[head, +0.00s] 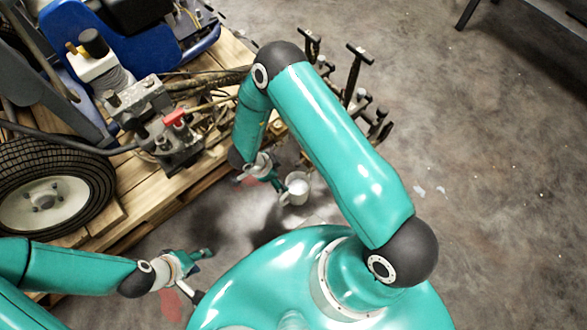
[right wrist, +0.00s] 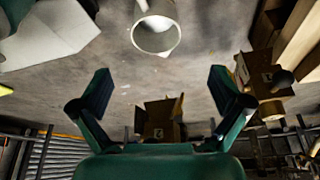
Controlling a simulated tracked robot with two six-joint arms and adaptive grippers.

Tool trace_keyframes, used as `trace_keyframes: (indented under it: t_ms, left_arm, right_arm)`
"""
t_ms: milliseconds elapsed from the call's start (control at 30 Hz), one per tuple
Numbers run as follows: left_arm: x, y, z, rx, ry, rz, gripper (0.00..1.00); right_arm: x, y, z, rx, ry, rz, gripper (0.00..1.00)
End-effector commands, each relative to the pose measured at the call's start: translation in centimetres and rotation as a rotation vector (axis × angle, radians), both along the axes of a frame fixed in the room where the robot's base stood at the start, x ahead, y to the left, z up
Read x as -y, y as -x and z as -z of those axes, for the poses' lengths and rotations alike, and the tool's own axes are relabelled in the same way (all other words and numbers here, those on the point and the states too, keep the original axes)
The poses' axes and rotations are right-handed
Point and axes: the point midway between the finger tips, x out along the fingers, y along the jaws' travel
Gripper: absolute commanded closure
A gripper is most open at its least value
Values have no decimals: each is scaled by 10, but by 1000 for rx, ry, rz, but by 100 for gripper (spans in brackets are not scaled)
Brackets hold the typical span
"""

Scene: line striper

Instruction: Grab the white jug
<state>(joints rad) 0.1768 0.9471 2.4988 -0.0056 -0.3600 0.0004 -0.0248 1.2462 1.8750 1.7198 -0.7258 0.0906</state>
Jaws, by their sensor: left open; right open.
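The white jug (head: 295,188) is just right of my right gripper (head: 276,182) in the head view, near the middle. My right gripper is open and empty, its fingertips close to the jug; contact cannot be told. In the right wrist view the jug (right wrist: 156,34) shows at the top centre, its round open mouth towards the camera and its upper part cut off by the frame edge. It lies beyond the open fingers (right wrist: 164,88), not between them. My left gripper (head: 204,254) is open and empty at the lower left, apart from the jug.
A wooden pallet (head: 150,200) bears the line striper, with a blue body (head: 135,45), a black wheel (head: 48,200) and a red-handled valve (head: 174,117). Cardboard boxes (right wrist: 159,120) show in the right wrist view. Concrete floor (head: 490,170) is clear on the right.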

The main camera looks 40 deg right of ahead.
Motion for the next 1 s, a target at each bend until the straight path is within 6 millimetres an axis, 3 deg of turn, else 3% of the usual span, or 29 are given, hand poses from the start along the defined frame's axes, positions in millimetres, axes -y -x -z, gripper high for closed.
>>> trace_keyframes:
  t_ms: [33,267,633,1000]
  left_arm:
    - [0,0,11,1,0,0,55]
    - [0,0,22,1,0,0,55]
    - [0,0,52,1,0,0,55]
    - [0,0,62,0,0,0,55]
  right_arm:
    - [-2,1,12,-5,7,33,0]
    - [3,7,34,-16,15,86,0]
    - [32,15,104,-15,14,84,0]
    - [43,17,128,-14,14,82,0]
